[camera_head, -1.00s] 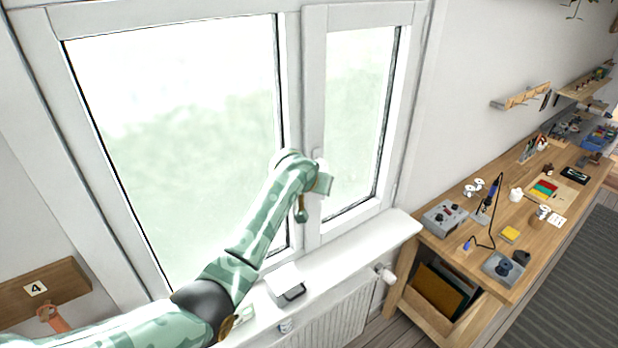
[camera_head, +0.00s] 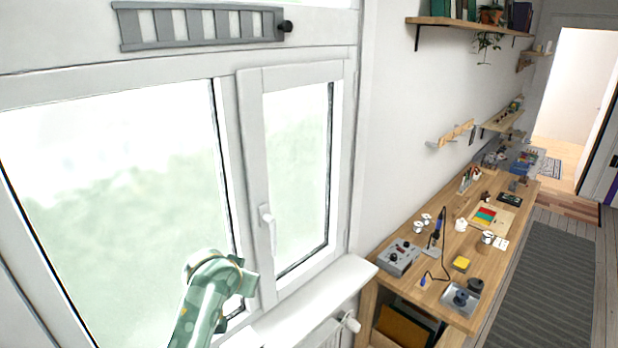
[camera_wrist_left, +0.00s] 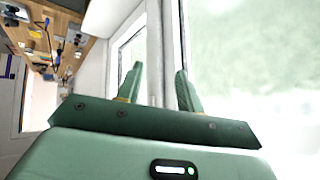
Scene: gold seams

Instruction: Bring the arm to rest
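My left arm (camera_head: 205,300) is green and patterned and comes up from the bottom of the head view. Its wrist end is low in front of the window frame, and the fingers are hard to make out there. In the left wrist view the two fingers of my left gripper (camera_wrist_left: 159,70) stand apart with nothing between them. The white window handle (camera_head: 268,228) is on the narrow right sash (camera_head: 252,160), above the wrist and apart from it. The sash looks closed. My right gripper is in neither view.
A white sill (camera_head: 330,290) runs below the window, with a radiator partly visible under it.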

